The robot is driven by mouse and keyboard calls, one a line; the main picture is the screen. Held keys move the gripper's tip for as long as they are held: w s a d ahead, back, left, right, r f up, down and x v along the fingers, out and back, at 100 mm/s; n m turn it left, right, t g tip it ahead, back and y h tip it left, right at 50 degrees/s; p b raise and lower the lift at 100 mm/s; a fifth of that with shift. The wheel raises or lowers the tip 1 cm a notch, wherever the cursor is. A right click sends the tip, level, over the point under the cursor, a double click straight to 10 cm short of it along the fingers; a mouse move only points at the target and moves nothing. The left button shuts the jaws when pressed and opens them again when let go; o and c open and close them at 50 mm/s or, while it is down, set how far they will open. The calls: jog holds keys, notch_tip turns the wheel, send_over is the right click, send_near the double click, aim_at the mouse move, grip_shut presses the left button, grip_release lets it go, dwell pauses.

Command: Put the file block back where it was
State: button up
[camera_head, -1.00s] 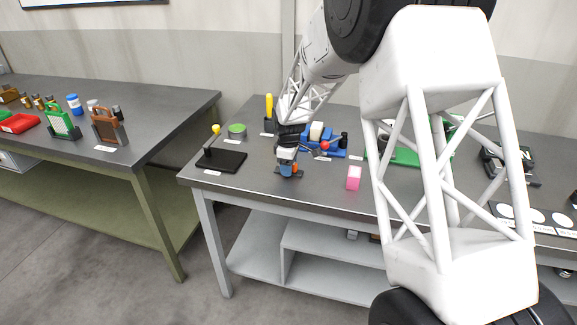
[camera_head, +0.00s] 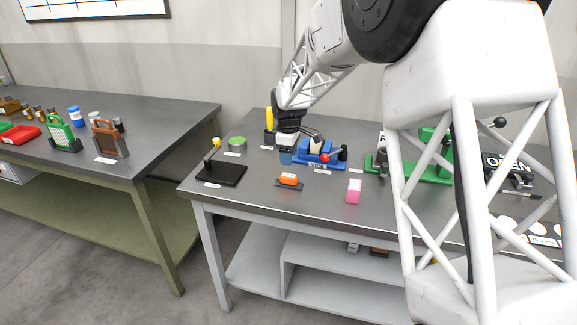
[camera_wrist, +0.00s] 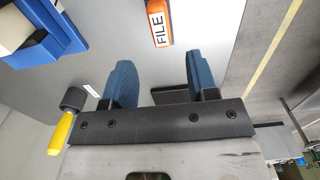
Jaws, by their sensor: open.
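The orange file block (camera_head: 289,179) sits on a dark flat base (camera_head: 284,186) near the front edge of the grey table. In the wrist view the orange block (camera_wrist: 153,20) shows its white FILE label at the top, beyond my fingertips and apart from them. My gripper (camera_head: 286,157) is open and empty, behind the block and above the table, beside the blue vise. In the wrist view my gripper's blue fingers (camera_wrist: 158,80) stand apart with nothing between them.
The blue vise (camera_head: 322,160) with a red-tipped lever is right of my gripper. A black plate with a yellow-knobbed lever (camera_head: 222,173) is left of the block. A pink block (camera_head: 353,191) is to the right. A yellow-handled tool (camera_head: 269,119) stands behind.

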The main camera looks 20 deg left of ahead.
jog(key=shift+r, duration=1.3)
jog(key=shift+d, duration=0.1)
jog(key=s+d+r+m, duration=0.35)
jog(key=s+d, duration=0.25)
jog(key=d, duration=0.3)
jog(key=s+d+r+m+t, duration=0.1)
jog(key=s+d+r+m, duration=0.1)
jog(key=s+d+r, duration=0.5)
jog(key=s+d+r+m, duration=0.3)
jog(key=s+d, duration=0.2)
jog(key=d, duration=0.5)
jog(key=s+d+f+m, duration=0.1)
jog(key=s+d+m, duration=0.4)
jog(key=s, duration=0.9)
jog(key=s+d+f+m+t, duration=0.1)
jog(key=s+d+m, duration=0.3)
jog(key=s+d, duration=0.7)
jog(key=s+f, duration=0.1)
jog(key=s, duration=0.2)
jog(key=shift+s+d+f+m+t, duration=0.15)
jog(key=shift+s+m+t, duration=0.1)
jog(key=shift+m+t, duration=0.1)
